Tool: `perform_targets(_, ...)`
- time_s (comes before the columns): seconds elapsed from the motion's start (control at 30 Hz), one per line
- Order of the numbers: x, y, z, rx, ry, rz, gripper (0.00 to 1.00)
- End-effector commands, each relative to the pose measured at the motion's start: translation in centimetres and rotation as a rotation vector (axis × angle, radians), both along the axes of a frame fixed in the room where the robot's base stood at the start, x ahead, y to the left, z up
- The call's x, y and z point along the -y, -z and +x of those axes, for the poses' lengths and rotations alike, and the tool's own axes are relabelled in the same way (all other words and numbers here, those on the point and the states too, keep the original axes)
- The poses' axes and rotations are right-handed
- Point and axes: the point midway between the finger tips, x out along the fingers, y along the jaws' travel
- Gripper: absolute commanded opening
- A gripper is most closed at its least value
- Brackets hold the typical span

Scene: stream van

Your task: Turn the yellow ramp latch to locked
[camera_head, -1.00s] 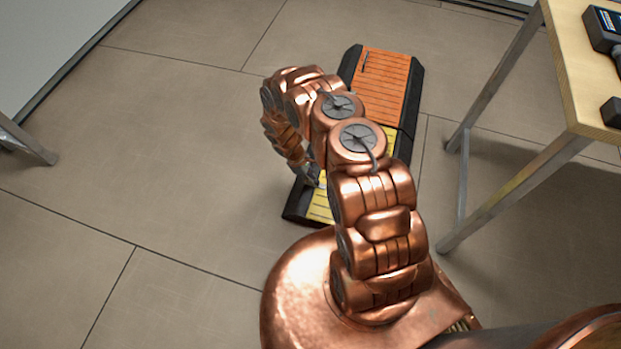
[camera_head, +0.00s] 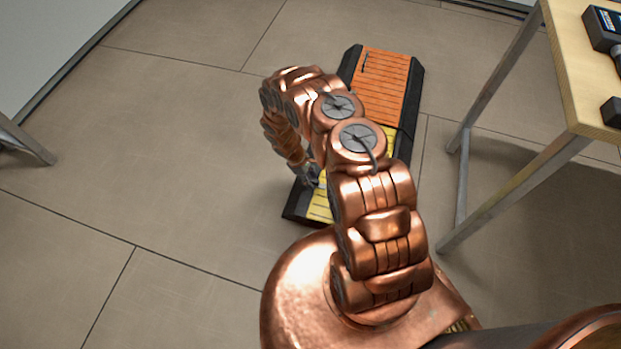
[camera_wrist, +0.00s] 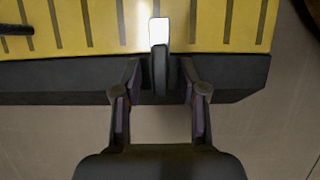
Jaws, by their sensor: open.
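The yellow ramp (camera_head: 318,208) lies on the floor, partly hidden behind my arm in the head view. In the wrist view the yellow ramp (camera_wrist: 100,25) fills the top, with a dark front edge. An upright dark lever with a bright white top (camera_wrist: 160,60), apparently the latch, stands at that edge. My gripper (camera_wrist: 160,72) is open, with one finger on each side of the lever; I cannot tell whether they touch it. In the head view my gripper (camera_head: 313,178) is low at the ramp's left side, mostly hidden by the arm.
An orange ramp (camera_head: 388,85) with a dark bar adjoins the yellow one at the far end. A wooden table (camera_head: 575,70) with metal legs stands to the right. A short dark bar (camera_wrist: 16,30) lies on the yellow slats.

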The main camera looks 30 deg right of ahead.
Motion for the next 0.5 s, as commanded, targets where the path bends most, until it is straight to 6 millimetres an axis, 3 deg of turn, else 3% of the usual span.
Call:
perform_targets(0.27, -0.3, -0.9, 0.3, 0.001, 0.000, -0.001, 0.42)
perform_targets(0.5, -1.1, -4.0, 1.3, 0.004, -0.002, -0.001, 0.42)
